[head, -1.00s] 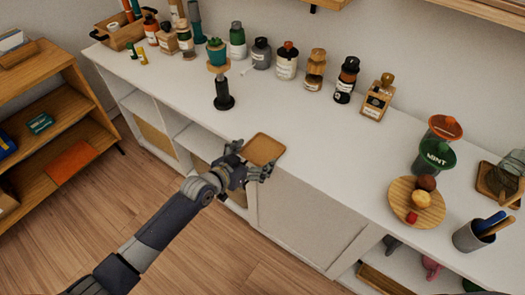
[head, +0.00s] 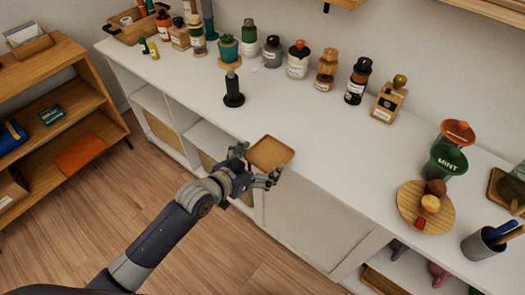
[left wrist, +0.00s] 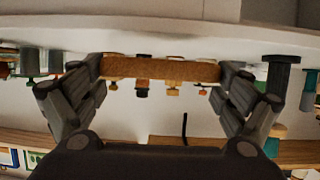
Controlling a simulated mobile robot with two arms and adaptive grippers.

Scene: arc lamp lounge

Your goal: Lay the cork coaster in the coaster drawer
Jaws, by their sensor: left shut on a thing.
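The cork coaster (head: 270,153) is a flat brown square with a raised rim. My left gripper (head: 256,167) is shut on it, a finger at either side, over the front edge of the white sideboard (head: 330,160). In the left wrist view the coaster (left wrist: 160,69) shows edge-on as a brown band between the two fingers. I cannot pick out an open drawer; the gripper and arm hide part of the sideboard's front. My right gripper is not in view.
A black stand with a plant pot (head: 233,92) is left of the coaster. Several bottles and jars line the back. A round wooden plate (head: 412,190) with small items, a green mint cup (head: 445,160) and a pen cup (head: 482,243) stand right. The sideboard's middle top is clear.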

